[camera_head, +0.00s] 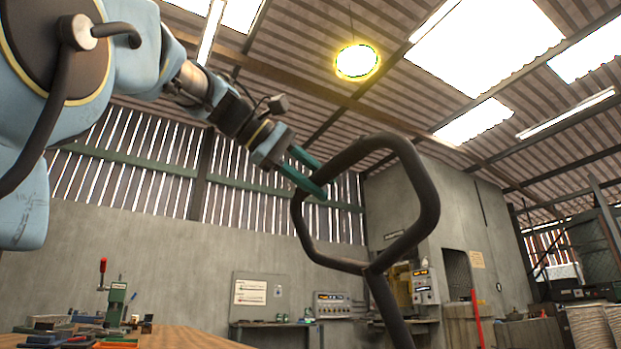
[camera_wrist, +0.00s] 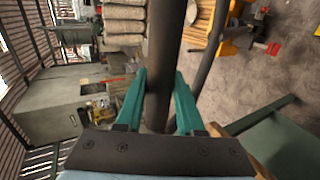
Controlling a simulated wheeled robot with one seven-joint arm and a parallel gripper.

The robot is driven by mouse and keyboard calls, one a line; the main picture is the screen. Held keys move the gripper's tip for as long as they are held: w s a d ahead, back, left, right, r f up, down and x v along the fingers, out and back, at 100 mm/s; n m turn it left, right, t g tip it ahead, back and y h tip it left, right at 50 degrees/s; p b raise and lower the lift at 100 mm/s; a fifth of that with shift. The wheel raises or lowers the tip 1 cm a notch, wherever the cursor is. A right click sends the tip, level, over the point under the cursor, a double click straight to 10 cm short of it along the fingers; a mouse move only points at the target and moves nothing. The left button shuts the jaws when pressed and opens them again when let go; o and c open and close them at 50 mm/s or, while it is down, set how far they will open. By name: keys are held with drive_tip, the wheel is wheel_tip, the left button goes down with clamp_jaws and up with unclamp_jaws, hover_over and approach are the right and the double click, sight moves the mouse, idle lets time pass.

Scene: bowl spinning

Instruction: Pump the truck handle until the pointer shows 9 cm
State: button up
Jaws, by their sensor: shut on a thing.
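The dark truck handle (camera_head: 432,205) is a closed, angular loop on a shaft, standing in the middle right of the head view. My gripper (camera_head: 312,176) reaches in from the upper left, with its teal fingers at the loop's upper left side. In the wrist view my gripper (camera_wrist: 160,100) has one finger on each side of a dark bar of the handle (camera_wrist: 162,70) and is shut on it. The pointer, its scale and the truck's body cannot be made out in either view.
A wooden bench (camera_head: 180,338) with tools stands at the lower left. A grey wall cabinet block (camera_head: 455,210) is behind the handle. In the wrist view, stacked sacks (camera_wrist: 125,20) and a yellow object (camera_wrist: 238,38) show at the top. The air around the loop looks clear.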

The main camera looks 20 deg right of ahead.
drive_tip(key=w+d+r+p, duration=0.1)
drive_tip(key=d+r+p, duration=0.1)
drive_tip(key=d, duration=0.3)
drive_tip(key=w+d+r+p, duration=0.2)
drive_tip(key=d+p, duration=0.3)
drive_tip(key=shift+d+r, duration=0.25)
drive_tip(key=shift+r, duration=0.05)
drive_tip(key=w+d+r+p, duration=0.3)
drive_tip(key=d+p, duration=0.7)
drive_tip(key=d, duration=0.2)
drive_tip(key=shift+d+r, duration=0.2)
drive_tip(key=shift+d, duration=0.15)
drive_tip(key=shift+w, duration=0.1)
